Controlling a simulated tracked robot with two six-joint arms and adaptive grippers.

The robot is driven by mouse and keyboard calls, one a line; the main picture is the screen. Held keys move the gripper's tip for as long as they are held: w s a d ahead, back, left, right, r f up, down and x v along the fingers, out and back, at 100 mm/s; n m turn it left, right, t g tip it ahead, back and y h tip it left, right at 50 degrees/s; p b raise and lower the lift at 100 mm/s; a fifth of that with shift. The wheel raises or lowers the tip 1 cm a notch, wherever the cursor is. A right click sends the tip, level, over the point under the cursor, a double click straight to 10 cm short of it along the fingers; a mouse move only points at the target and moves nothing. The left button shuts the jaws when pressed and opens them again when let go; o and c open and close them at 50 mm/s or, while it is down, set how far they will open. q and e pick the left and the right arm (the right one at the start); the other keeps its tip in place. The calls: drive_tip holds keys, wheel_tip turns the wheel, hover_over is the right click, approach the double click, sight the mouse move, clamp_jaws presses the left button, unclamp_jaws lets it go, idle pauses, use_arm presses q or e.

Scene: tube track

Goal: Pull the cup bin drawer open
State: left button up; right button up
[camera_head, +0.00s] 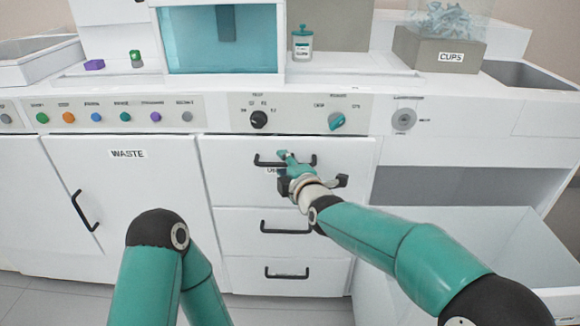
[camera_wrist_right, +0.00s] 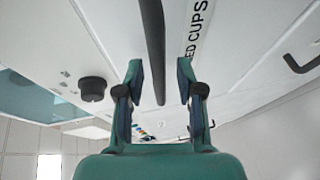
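The cup bin drawer (camera_head: 225,185) is the top one of a stack of white drawers below the control panel, and it looks closed. Its black bar handle (camera_head: 312,160) is partly hidden by my right gripper (camera_head: 284,158). In the right wrist view the handle (camera_wrist_right: 153,45) runs between the two fingers of my right gripper (camera_wrist_right: 160,70), with gaps on both sides. The gripper is open around the bar. A label ending in "ED CUPS" (camera_wrist_right: 195,30) shows beside the handle. My left arm shows at the bottom of the head view, but its gripper does not.
Two lower drawers have black handles (camera_head: 285,228) (camera_head: 287,273). A waste door (camera_head: 125,190) is at the left. A knob panel (camera_head: 300,115) sits above the drawers. An open white bin (camera_head: 490,240) stands at the lower right. A cups box (camera_head: 440,55) is on the counter.

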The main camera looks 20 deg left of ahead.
drive_tip(key=shift+w+a+f, duration=0.1)
drive_tip(key=shift+w+a, duration=0.15)
drive_tip(key=shift+c, duration=0.2)
clamp_jaws()
